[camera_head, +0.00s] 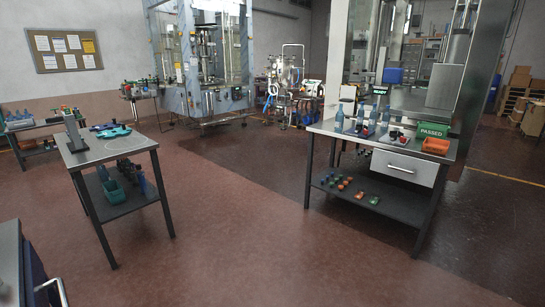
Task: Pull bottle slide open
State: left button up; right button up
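I cannot tell for sure which part is the bottle slide. A light-grey drawer front (396,168) with a bar handle (401,169) sits under the top of the right workbench (335,127), and it looks shut. Teal bottles (339,121) stand upright on that bench. A tall glass-sided filling machine (207,60) stands at the back, and a large steel-framed machine (445,85) stands behind the right bench. Neither of my grippers is in view.
A small table (125,146) at left carries a stand and teal items, with a bin (113,191) below. A green PASSED bin (433,131) and an orange bin (436,146) sit on the right bench. A cabinet edge (10,260) shows bottom left. The middle floor is clear.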

aim_at(347, 95)
jog(key=i, duration=4)
jog(key=i+j+z, duration=0.25)
jog(key=i+z, duration=0.25)
jog(key=i, duration=0.35)
jog(key=i+j+z, duration=0.5)
jog(key=i, duration=0.35)
jog(key=i+j+z, duration=0.5)
jog(key=i+j, duration=0.15)
jog(key=j, duration=0.25)
jog(key=i+j+z, duration=0.7)
jog(key=j, duration=0.45)
jog(key=i+l, duration=0.05)
jog(key=i, duration=0.05)
